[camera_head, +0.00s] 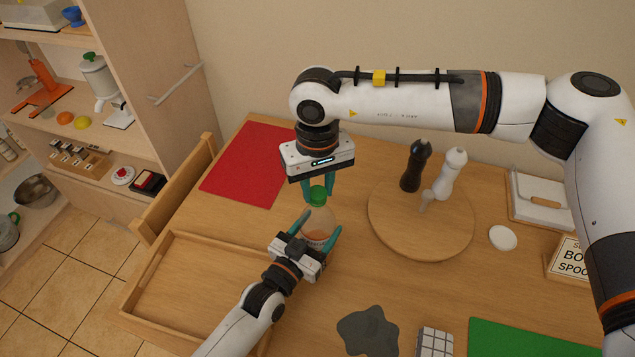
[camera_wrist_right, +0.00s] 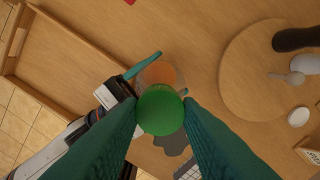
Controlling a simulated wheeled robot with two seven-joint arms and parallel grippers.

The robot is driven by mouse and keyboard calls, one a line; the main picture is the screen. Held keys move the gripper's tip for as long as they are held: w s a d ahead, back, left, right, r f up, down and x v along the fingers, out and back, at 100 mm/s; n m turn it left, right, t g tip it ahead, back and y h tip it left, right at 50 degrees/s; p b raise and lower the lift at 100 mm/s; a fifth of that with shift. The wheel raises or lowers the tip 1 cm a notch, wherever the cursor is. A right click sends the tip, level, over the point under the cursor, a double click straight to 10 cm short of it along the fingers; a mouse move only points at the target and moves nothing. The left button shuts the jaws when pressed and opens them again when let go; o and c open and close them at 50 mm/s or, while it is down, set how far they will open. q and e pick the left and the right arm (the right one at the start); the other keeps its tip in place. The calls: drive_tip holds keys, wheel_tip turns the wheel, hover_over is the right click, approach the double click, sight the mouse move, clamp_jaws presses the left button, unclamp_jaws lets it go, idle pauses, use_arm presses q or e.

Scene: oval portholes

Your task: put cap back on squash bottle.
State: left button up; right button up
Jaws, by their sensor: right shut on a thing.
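The squash bottle (camera_head: 320,222) is clear with orange liquid low inside and stands upright on the table. My left gripper (camera_head: 317,234) has its teal fingers on either side of the bottle's body and is shut on it. The green cap (camera_head: 318,195) is between the fingertips of my right gripper (camera_head: 319,192), which is shut on it from above. The cap is right over the bottle's mouth; whether it touches the neck I cannot tell. In the right wrist view the cap (camera_wrist_right: 160,110) hides the mouth and part of the bottle (camera_wrist_right: 157,75).
An empty wooden tray (camera_head: 190,285) lies at left, a red mat (camera_head: 248,163) behind. A round board (camera_head: 420,240) with dark (camera_head: 414,168) and white (camera_head: 450,172) mills is at right. A grey cloth-like patch (camera_head: 368,332) and green mat (camera_head: 525,340) lie in front.

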drive_tip(key=m, duration=1.4)
drive_tip(key=shift+m, duration=0.3)
drive_tip(key=m, duration=1.9)
drive_tip(key=shift+m, duration=0.3)
drive_tip(key=m, duration=0.6)
drive_tip(key=shift+m, duration=0.3)
drive_tip(key=m, duration=0.6)
drive_tip(key=shift+f+m, duration=0.1)
drive_tip(key=shift+m, duration=0.2)
drive_tip(key=m, duration=0.5)
drive_tip(key=shift+m, duration=0.4)
drive_tip(key=o, duration=1)
wheel_tip(320, 180, up, 12)
